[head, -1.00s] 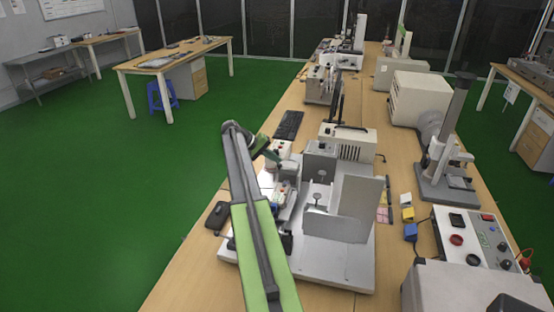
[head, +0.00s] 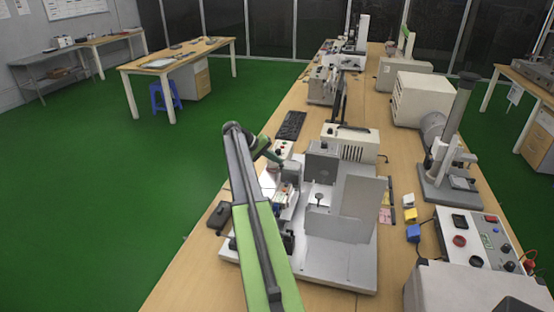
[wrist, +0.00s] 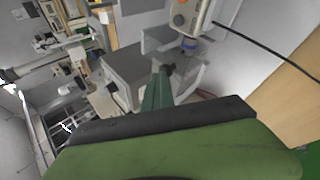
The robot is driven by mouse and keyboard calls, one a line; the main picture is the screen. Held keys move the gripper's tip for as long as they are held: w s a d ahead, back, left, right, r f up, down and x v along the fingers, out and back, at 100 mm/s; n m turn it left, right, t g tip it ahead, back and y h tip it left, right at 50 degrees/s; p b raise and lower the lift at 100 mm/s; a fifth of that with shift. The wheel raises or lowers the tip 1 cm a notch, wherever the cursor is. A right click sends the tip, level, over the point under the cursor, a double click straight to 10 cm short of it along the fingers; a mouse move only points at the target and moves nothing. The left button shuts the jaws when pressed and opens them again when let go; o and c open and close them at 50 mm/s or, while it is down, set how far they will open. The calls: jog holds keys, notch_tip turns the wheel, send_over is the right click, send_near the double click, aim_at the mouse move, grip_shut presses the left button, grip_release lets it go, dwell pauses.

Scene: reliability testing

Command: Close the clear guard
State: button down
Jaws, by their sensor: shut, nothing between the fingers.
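The clear guard (head: 363,208) is a pale, see-through panel standing upright on the right side of the machine's white base plate (head: 335,266) in the head view. It looks swung away from the grey block (head: 321,162), with open space between them. My gripper (head: 280,166) is at the machine's left side, left of the grey block and apart from the guard panel. In the wrist view, its green fingers (wrist: 160,88) are together and hold nothing, with the dark tip close to machine parts. I cannot tell whether the tip touches them.
A control box (head: 470,240) with buttons and a grey stand (head: 450,150) are to the right. A keyboard (head: 291,125) and a beige box (head: 350,143) lie behind the machine. Small yellow and blue blocks (head: 412,232) sit right of the base plate.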

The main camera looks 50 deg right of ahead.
jog(key=w+p+v, duration=0.1)
jog(key=p+v, duration=0.5)
jog(key=v, duration=0.5)
jog(key=shift+w, duration=0.25)
jog(key=shift+d+r, duration=0.1)
